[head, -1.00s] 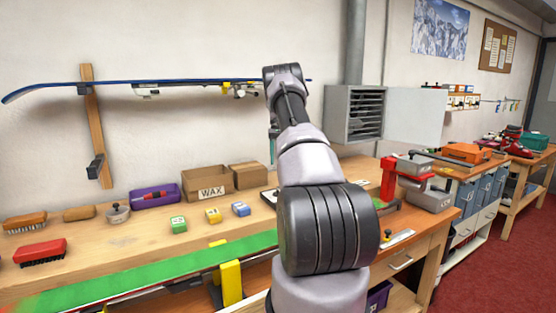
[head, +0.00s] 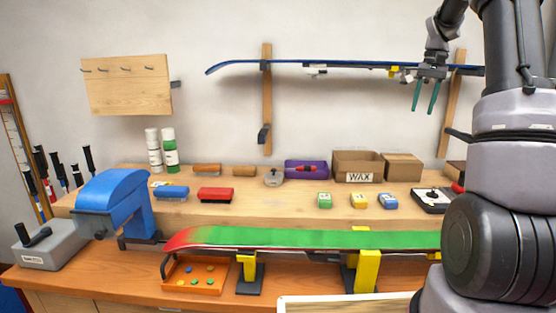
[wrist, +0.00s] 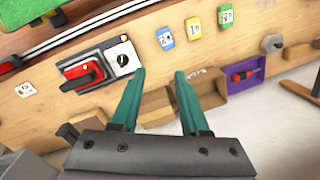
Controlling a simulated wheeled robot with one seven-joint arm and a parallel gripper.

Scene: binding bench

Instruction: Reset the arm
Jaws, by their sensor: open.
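My gripper (head: 426,96) is open and empty, with its two teal fingers pointing down. In the head view it hangs in the air at the upper right, in front of the wall and the blue ski (head: 340,66) on the wall rack. My arm rises along the right edge of that view. In the wrist view my gripper (wrist: 158,98) has its fingers apart above the bench shelf, with nothing between them that it touches.
A green and red ski (head: 310,238) lies on yellow supports along the bench. Behind it stand the WAX box (head: 357,167), a purple tray (head: 306,169), small wax blocks (head: 359,201) and brushes (head: 215,194). A blue machine (head: 118,202) stands at left.

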